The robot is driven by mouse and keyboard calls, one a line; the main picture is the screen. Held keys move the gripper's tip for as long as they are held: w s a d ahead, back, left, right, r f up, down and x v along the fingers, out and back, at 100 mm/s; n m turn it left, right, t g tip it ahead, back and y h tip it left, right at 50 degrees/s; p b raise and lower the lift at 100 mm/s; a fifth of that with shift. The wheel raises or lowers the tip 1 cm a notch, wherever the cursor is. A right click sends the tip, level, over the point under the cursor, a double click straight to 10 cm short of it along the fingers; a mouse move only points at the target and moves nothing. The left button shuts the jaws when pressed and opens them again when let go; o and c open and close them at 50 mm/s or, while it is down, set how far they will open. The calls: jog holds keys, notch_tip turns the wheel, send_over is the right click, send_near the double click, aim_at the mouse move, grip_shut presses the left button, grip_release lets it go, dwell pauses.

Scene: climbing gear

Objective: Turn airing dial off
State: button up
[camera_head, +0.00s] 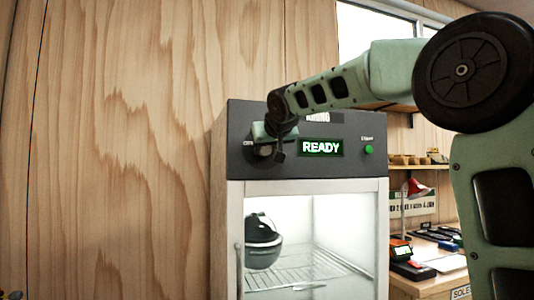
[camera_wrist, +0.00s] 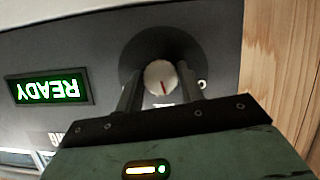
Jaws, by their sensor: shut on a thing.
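The airing dial (camera_wrist: 160,76) is a pale round knob with a red pointer mark, set on a dark round plate on the cabinet's control panel. In the wrist view it sits between my gripper's (camera_wrist: 161,90) two dark fingers, which are shut on it. In the head view my gripper (camera_head: 268,146) is at the left of the panel (camera_head: 300,165) and hides most of the dial. A green-lit display (camera_head: 321,147) reads READY; it shows upside down in the wrist view (camera_wrist: 48,88).
The cabinet (camera_head: 383,215) has a glass front, with a dark helmet (camera_head: 262,242) on a wire rack (camera_head: 310,268) inside. A green button (camera_head: 369,150) is right of the display. A wooden wall (camera_head: 120,150) stands at left. A bench with a red lamp (camera_head: 418,188) is at right.

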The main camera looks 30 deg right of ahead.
jog(key=n+h+b, duration=0.2)
jog(key=n+b, duration=0.1)
jog(key=n+h+b, duration=0.1)
jog(key=shift+a+f+b, duration=0.15)
jog(key=shift+f+b, duration=0.1)
jog(key=shift+b, duration=0.15)
jog(key=shift+r+n+h+b, duration=0.1)
jog(key=shift+n+h+b, duration=0.9)
jog(key=shift+n+b, duration=0.7)
jog(key=shift+n, duration=0.3)
jog(key=o, duration=1)
jog(key=b+v, duration=0.1)
jog(key=v, duration=1.6)
jog(key=shift+s+a, duration=0.15)
